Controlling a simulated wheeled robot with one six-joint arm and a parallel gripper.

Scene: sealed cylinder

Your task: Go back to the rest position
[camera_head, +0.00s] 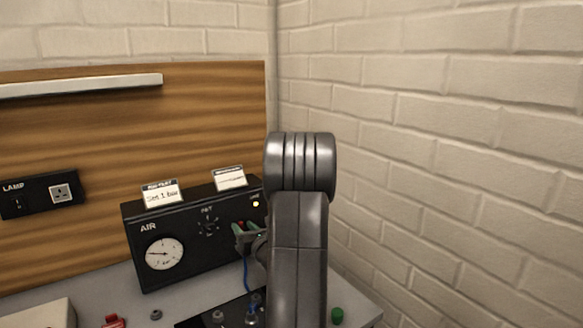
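My grey arm stands upright in the right half of the view and covers what lies behind it. Part of what looks like my gripper (243,237) shows left of the arm, close to the front of the black AIR box (190,262). The arm hides the rest, and I cannot tell whether it is open or shut or holds anything. Small red and green parts and a blue hose (246,275) show beside it.
Two cards (161,193) stand on top of the box. A wooden back panel (130,135) carries a LAMP switch and socket (40,194). A red part (114,321), a small grey part (156,314) and a green knob (337,315) are on the grey bench. A brick wall (450,170) closes the right side.

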